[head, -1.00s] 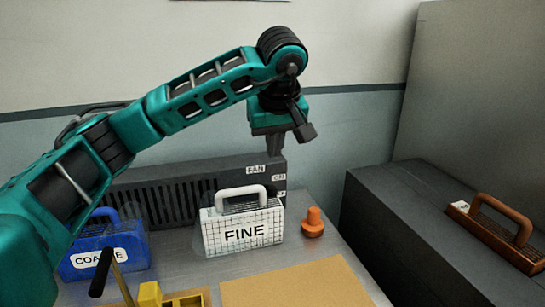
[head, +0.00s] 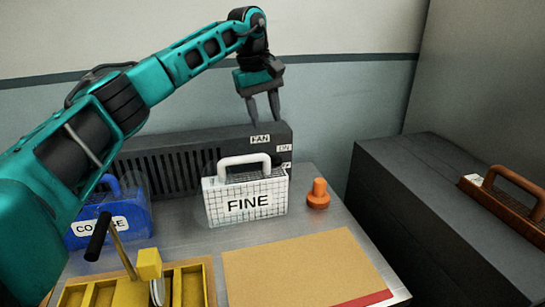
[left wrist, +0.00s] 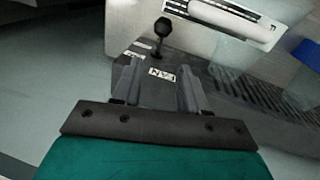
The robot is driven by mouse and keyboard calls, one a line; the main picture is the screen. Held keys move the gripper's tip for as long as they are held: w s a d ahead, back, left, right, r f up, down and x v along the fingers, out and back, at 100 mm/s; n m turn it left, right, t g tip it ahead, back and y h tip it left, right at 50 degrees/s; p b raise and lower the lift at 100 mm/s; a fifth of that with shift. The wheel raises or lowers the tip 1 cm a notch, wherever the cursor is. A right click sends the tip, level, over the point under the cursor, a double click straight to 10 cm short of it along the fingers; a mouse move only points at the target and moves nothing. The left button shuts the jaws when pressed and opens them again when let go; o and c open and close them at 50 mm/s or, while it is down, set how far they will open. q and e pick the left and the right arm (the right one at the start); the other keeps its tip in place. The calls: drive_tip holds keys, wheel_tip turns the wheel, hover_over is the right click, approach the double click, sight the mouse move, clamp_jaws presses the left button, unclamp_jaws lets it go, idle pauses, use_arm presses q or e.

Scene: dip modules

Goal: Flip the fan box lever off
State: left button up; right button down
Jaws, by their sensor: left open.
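The fan box (head: 285,143) is a long dark grey box with a slatted front at the back of the bench. A FAN label and smaller labels sit at its right end. Its lever (left wrist: 161,32), a black round knob on a short stem, shows in the left wrist view beyond the FAN label; I cannot make it out in the head view. My left gripper (head: 264,118) is open and empty, fingers pointing down over the box's right end. In the left wrist view its fingers (left wrist: 158,68) straddle the FAN label, with the knob ahead. My right gripper is out of view.
A white gridded FINE case (head: 246,203) stands in front of the fan box, a blue COARSE case (head: 110,225) to its left. An orange knobbed piece (head: 318,194), a tan mat (head: 300,270) and a yellow tray (head: 190,287) lie nearby. A dark cabinet (head: 420,210) stands right.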

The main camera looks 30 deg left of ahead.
sight(274, 156)
use_arm(q)
drive_tip(key=f, duration=0.4)
drive_tip(key=w+f, duration=0.1)
drive_tip(key=f, duration=0.2)
drive_tip(key=d+f, duration=0.1)
drive_tip(key=f, duration=0.3)
drive_tip(key=shift+w+d+f+b, duration=0.1)
drive_tip(key=shift+w+f+b, duration=0.2)
drive_tip(key=shift+f+b, duration=0.05)
clamp_jaws()
drive_tip(key=shift+d+f, duration=0.1)
idle(0.7)
